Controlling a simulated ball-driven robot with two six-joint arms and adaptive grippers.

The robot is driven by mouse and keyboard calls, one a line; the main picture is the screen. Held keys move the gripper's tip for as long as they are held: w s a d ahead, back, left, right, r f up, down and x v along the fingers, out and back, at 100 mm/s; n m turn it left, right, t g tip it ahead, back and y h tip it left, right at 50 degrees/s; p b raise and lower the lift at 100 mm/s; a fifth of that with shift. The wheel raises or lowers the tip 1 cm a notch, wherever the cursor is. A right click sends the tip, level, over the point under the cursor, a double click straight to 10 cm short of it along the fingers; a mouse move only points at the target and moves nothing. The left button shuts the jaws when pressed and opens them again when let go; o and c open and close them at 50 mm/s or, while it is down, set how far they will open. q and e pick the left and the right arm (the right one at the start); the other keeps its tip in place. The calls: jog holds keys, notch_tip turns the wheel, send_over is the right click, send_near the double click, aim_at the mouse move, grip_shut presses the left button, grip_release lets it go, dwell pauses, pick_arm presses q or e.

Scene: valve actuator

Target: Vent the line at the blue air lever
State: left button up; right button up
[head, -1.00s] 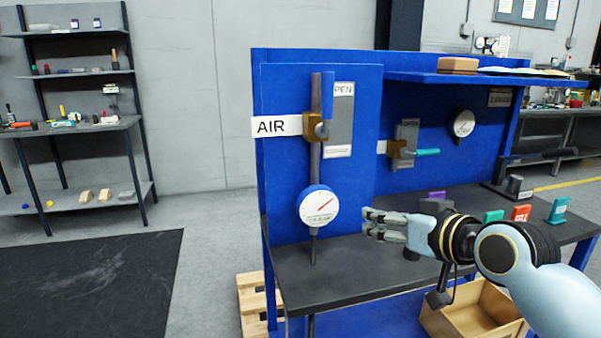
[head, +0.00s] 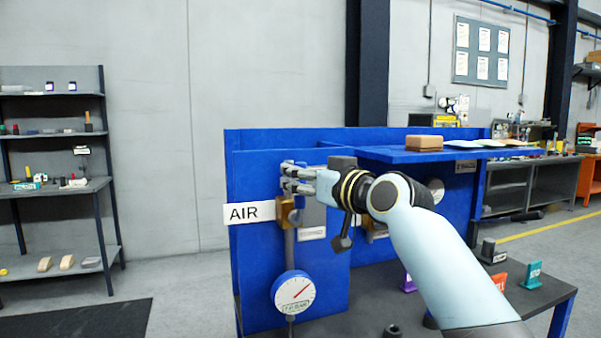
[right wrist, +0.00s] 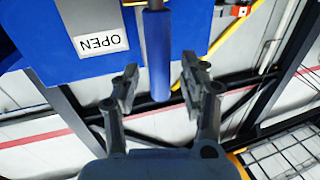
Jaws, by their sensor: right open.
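The blue air lever (right wrist: 157,60) shows in the right wrist view as a blue handle, its free end between the two fingers of my right gripper (right wrist: 158,92). The fingers are open, with a gap on each side of the handle. In the head view my right gripper (head: 288,178) is at the upper part of the panel, above the brass valve body (head: 285,214), and hides the lever there. A white AIR label (head: 245,213) is left of the valve. The pressure gauge (head: 293,292) hangs below, its red needle pointing up right. My left gripper is not in view.
The blue panel (head: 257,270) stands behind the valve. A shelf (head: 385,155) with a brown block (head: 425,143) juts out at right. A second gauge (head: 436,190) is partly hidden by my arm. Coloured tags stand on the dark bench (head: 535,305). Free floor lies at left.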

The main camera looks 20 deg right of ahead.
jog(key=shift+w+a, duration=0.15)
jog(key=shift+w, duration=0.25)
grip_shut()
jog(key=shift+w+f, duration=0.15)
jog(key=shift+f, duration=0.05)
dwell(0.3)
